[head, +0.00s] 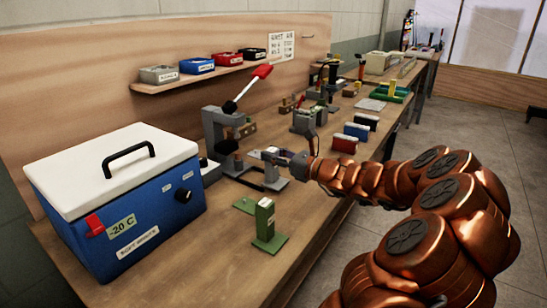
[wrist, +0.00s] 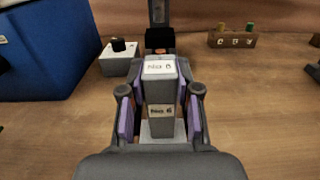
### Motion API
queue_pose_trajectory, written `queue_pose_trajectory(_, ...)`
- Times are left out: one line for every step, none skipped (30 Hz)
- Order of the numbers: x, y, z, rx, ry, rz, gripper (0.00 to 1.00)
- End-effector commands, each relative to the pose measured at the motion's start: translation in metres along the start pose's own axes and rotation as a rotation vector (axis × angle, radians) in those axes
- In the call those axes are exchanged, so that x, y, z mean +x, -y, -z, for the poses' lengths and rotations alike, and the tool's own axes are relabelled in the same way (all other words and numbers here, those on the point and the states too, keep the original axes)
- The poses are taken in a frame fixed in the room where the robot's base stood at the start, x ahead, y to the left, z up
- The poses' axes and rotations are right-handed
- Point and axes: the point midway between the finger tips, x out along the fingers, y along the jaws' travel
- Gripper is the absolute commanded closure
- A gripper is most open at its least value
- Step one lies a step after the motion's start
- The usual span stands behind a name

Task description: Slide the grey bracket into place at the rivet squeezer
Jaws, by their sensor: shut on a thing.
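The grey bracket (wrist: 160,92), an upright block with white labels on a flat base, stands between the purple-padded fingers of my gripper (wrist: 160,112) in the wrist view. My gripper is shut on it. In the head view my gripper (head: 283,161) is low over the bench, with the bracket (head: 271,177) at its fingers. The rivet squeezer (head: 213,128), a grey frame with a red-handled lever (head: 262,72), stands just beyond to the left. In the wrist view its dark lower part (wrist: 160,40) is straight ahead, behind the bracket. Whether they touch is hidden.
A blue cool box (head: 130,205) with a white lid stands at left. A green block stand (head: 265,222) is in front of my gripper. Red and blue boxes (head: 344,140) lie to the right. A small light box (wrist: 119,63) with a black top sits left of the squeezer.

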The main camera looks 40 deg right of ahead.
Motion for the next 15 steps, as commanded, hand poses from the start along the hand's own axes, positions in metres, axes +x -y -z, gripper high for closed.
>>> queue_pose_trajectory(-0.0002, 0.0000, 0.0035, 0.001, 0.001, 0.000, 1.00)
queue_pose_trajectory(-0.0002, 0.0000, 0.0046, 0.000, 0.002, 0.000, 1.00)
queue_pose_trajectory(-0.0002, 0.0000, 0.0053, -0.001, 0.002, 0.001, 1.00)
queue_pose_trajectory(-0.0003, 0.0000, 0.0055, -0.001, 0.003, 0.001, 1.00)
queue_pose_trajectory(-0.0003, 0.0000, 0.0054, -0.002, 0.003, 0.001, 1.00)
queue_pose_trajectory(-0.0003, -0.0001, 0.0052, -0.002, 0.003, 0.001, 1.00)
queue_pose_trajectory(-0.0003, -0.0001, 0.0051, -0.002, 0.003, 0.001, 1.00)
queue_pose_trajectory(-0.0003, -0.0001, 0.0051, -0.002, 0.003, 0.001, 1.00)
queue_pose_trajectory(-0.0003, -0.0001, 0.0051, -0.002, 0.003, 0.001, 1.00)
queue_pose_trajectory(-0.0003, -0.0001, 0.0052, -0.001, 0.002, 0.001, 1.00)
queue_pose_trajectory(-0.0003, -0.0001, 0.0054, -0.001, 0.002, 0.001, 1.00)
queue_pose_trajectory(-0.0003, -0.0001, 0.0063, -0.001, 0.002, 0.001, 1.00)
queue_pose_trajectory(-0.0003, -0.0001, 0.0071, -0.001, 0.002, 0.001, 1.00)
queue_pose_trajectory(-0.0003, -0.0001, 0.0079, -0.001, 0.002, 0.001, 1.00)
queue_pose_trajectory(-0.0003, -0.0001, 0.0088, -0.001, 0.002, 0.001, 1.00)
